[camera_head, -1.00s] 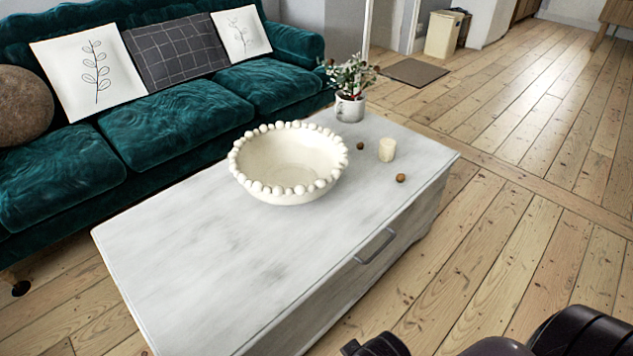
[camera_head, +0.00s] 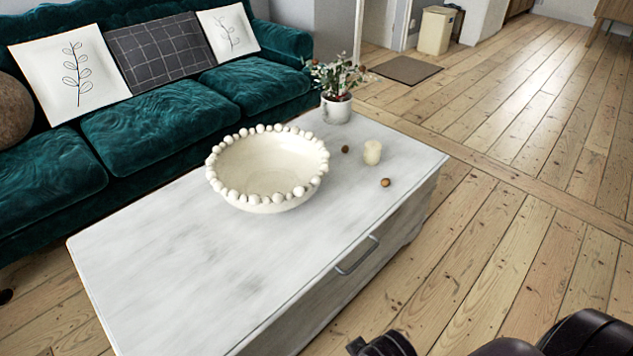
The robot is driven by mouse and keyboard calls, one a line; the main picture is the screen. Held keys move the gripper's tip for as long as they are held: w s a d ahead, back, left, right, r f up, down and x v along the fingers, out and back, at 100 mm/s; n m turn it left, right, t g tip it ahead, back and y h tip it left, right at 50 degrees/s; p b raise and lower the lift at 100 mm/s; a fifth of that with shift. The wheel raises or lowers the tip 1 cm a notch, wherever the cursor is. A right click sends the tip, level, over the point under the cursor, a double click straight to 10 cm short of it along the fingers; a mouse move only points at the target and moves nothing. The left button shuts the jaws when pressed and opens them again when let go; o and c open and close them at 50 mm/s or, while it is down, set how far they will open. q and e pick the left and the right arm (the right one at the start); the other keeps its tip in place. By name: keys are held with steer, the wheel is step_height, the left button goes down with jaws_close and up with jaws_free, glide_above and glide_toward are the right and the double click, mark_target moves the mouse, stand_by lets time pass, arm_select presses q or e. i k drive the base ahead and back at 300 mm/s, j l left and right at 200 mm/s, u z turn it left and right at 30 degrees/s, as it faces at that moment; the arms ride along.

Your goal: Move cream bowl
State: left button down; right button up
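The cream bowl (camera_head: 268,170) has a rim of round beads and looks empty. It stands upright on the white marble-look coffee table (camera_head: 185,262), left of the table's right end. Nothing is touching it from above. A dark part of my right arm shows at the bottom right corner, well away from the bowl; whether its gripper's fingers are in the picture I cannot tell. My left gripper is not in the picture.
A white mug with a plant (camera_head: 336,108), a cream candle (camera_head: 372,152) and two small brown balls (camera_head: 385,183) stand right of the bowl. A teal sofa (camera_head: 160,118) runs along the table's far side. The floorboards (camera_head: 500,215) at right are clear.

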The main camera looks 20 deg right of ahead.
mark_target(270, 171)
steer(key=i+l+z, duration=0.15)
steer(key=l, duration=0.3)
steer(key=i+l+z, duration=0.1)
steer(key=l, duration=0.35)
steer(key=i+l+z, duration=0.15)
steer(key=l, duration=0.25)
steer(key=i+l+z, duration=0.15)
steer(key=l, duration=0.25)
